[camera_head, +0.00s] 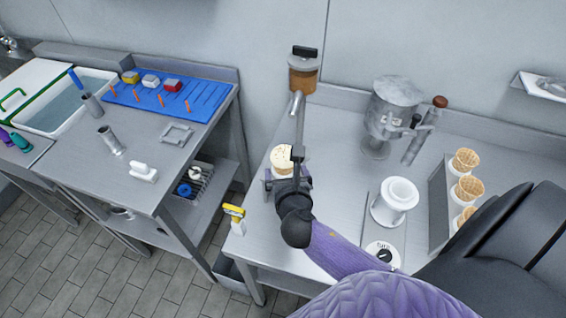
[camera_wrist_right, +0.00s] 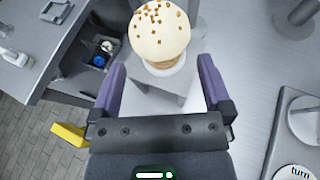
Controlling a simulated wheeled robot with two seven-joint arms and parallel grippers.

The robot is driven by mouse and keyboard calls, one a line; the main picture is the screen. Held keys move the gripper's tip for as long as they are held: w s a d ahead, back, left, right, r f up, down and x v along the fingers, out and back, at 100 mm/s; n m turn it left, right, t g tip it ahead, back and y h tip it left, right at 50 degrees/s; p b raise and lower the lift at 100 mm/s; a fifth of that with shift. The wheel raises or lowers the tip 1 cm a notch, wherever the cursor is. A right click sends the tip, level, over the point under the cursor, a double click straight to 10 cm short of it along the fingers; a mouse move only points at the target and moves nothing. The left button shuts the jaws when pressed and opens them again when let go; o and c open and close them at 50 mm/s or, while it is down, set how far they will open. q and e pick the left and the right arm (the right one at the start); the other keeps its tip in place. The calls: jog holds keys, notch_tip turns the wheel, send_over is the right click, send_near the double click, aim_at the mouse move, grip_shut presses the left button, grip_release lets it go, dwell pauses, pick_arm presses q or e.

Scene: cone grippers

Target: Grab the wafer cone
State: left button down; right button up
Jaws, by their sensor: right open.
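A cream-coloured scoop with brown bits (camera_head: 281,158) stands at the left part of the right-hand counter. In the right wrist view the scoop (camera_wrist_right: 160,32) is large, just beyond my fingertips, with a narrow pale tan base partly hidden under it. Whether that base is a wafer cone I cannot tell. My right gripper (camera_head: 287,180) is open, its purple fingers (camera_wrist_right: 162,72) pointing toward the scoop with a gap between them. Several empty wafer cones (camera_head: 468,187) stand upright in a grey holder at the right. My left gripper is not in view.
A white cup-like container (camera_head: 395,200) and a round dial (camera_head: 382,255) are right of my arm. A metal machine (camera_head: 390,110) and a brown-topped dispenser (camera_head: 303,72) stand behind. A yellow-handled item (camera_head: 234,213) hangs at the counter's left edge.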

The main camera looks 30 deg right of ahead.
aim_at(284, 161)
jog(key=x, duration=0.2)
jog(key=b+x, duration=0.1)
jog(key=x, duration=0.2)
jog(key=shift+w+d+r, duration=0.1)
jog(key=shift+w+d, duration=0.1)
jog(key=shift+w, duration=0.15)
jog(key=c, duration=0.5)
jog(key=shift+r, duration=0.1)
